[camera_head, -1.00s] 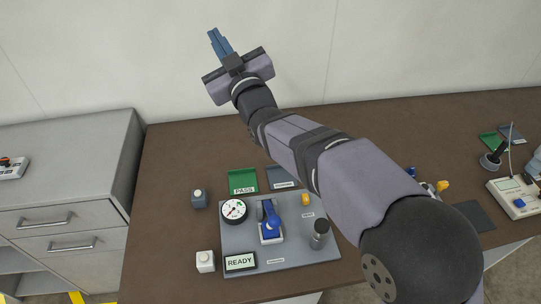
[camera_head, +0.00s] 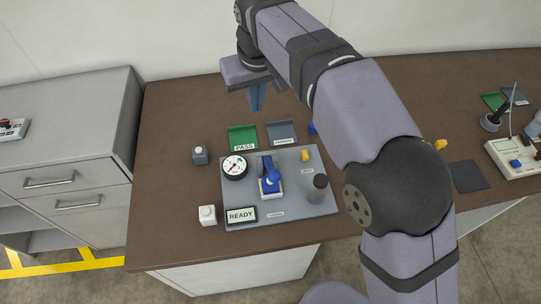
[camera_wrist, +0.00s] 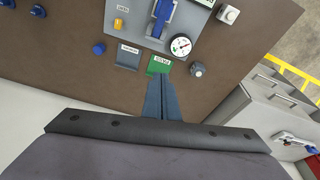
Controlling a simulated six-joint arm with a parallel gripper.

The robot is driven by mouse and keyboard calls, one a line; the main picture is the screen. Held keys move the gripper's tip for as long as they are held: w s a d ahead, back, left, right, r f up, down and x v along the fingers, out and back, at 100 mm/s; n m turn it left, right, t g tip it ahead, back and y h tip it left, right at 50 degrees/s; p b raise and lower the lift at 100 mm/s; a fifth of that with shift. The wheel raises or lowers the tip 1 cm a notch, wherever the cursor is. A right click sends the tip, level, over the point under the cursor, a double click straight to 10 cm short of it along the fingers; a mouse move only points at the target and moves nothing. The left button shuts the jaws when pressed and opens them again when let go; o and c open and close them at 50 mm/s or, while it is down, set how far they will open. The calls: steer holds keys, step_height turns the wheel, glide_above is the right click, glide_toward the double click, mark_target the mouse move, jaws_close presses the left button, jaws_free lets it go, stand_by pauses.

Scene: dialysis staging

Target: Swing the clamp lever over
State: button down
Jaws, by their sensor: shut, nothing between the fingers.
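The clamp with its blue lever (camera_head: 269,174) stands on a grey panel (camera_head: 240,192) on the brown table in the head view. The lever reaches up from a white-edged base. In the wrist view the blue lever (camera_wrist: 162,17) shows at the top, partly cut off by the frame. My gripper (camera_head: 257,108) is shut and empty, its blue fingers pointing down above the table behind the green tray. It is apart from the clamp. In the wrist view its fingers (camera_wrist: 160,82) lie together, overlapping the green PASS tray in the picture.
A gauge (camera_head: 235,167), a READY display (camera_head: 241,215), a dark cylinder (camera_head: 318,188) and a yellow part (camera_head: 305,155) surround the clamp. Behind are a green PASS tray (camera_head: 243,136) and a grey tray (camera_head: 281,133). Two small blocks stand left.

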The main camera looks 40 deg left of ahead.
steer(key=g+h, duration=0.1)
steer(key=h, duration=0.1)
glide_above(270, 170)
steer(key=w+a, duration=0.2)
steer(key=a, duration=0.1)
steer(key=shift+s+d+f+m, duration=0.15)
steer(key=shift+d+f+m, duration=0.15)
steer(key=shift+m, duration=0.2)
steer(key=shift+a+f, duration=0.1)
steer(key=shift+f, duration=0.05)
steer(key=f, duration=0.3)
steer(key=f+p, duration=0.1)
steer(key=f, duration=0.2)
steer(key=f+p, duration=0.1)
steer(key=f, duration=0.2)
steer(key=shift+w+f, duration=0.25)
steer(key=shift+f, duration=0.1)
steer(key=shift+s+d+f+p, duration=0.35)
steer(key=shift+s+d, duration=0.25)
steer(key=shift+d, duration=0.1)
steer(key=shift+s+d+f+p, duration=0.3)
steer(key=shift+s+d, duration=0.25)
steer(key=shift+d, duration=0.15)
steer(key=shift+f, duration=0.1)
